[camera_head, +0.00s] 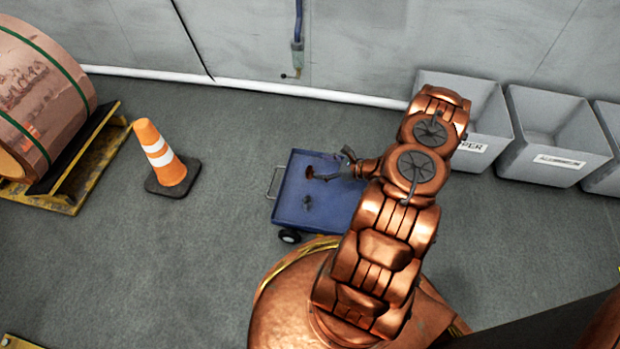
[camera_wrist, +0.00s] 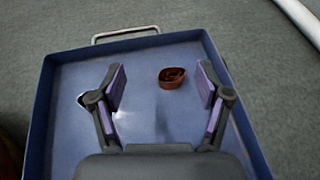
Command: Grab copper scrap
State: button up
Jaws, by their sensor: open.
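The copper scrap (camera_wrist: 172,77) is a small reddish-brown curled piece lying on the blue cart (camera_wrist: 75,75). In the head view the scrap (camera_head: 309,172) shows on the left part of the cart (camera_head: 290,208), beside my gripper (camera_head: 335,166). In the wrist view my gripper (camera_wrist: 160,88) is open and empty, its two purple-padded fingers spread. The scrap appears between the fingers in the picture, closer to the right finger. I cannot tell the height of the fingertips above it. My arm hides the right part of the cart in the head view.
Grey bins (camera_head: 555,150) stand along the wall at right; one label ends in "PER". An orange cone (camera_head: 160,155) stands left of the cart. A large copper coil (camera_head: 40,95) rests on a yellow stand (camera_head: 95,165). Floor between cone and cart is clear.

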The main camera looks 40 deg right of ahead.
jog(key=m+h+b, duration=0.1)
jog(key=m+b, duration=0.1)
send_near(313, 172)
jog(key=shift+w+a+f+t, duration=0.15)
jog(key=shift+w+a+f, duration=0.2)
jog(key=shift+f, duration=0.2)
jog(key=shift+w+a+f+t, duration=0.15)
jog(key=shift+w+a+f, duration=0.2)
jog(key=shift+f, duration=0.2)
jog(key=shift+x, duration=1.05)
jog(key=shift+d+b+x, duration=0.1)
jog(key=shift+b+x, duration=0.5)
jog(key=shift+x, duration=0.15)
jog(key=shift+d+b+x, duration=0.15)
jog(key=shift+b+x, duration=0.45)
jog(key=shift+x, duration=0.15)
jog(key=shift+r+b+x, duration=0.15)
jog(key=shift+b+x, duration=0.1)
jog(key=shift+x, duration=0.45)
jog(key=shift+r+b+x, duration=0.15)
jog(key=shift+b+x, duration=0.1)
jog(key=shift+x, duration=0.4)
jog(key=shift+w, duration=0.15)
jog(key=c, duration=1.2)
jog(key=shift+r, duration=0.15)
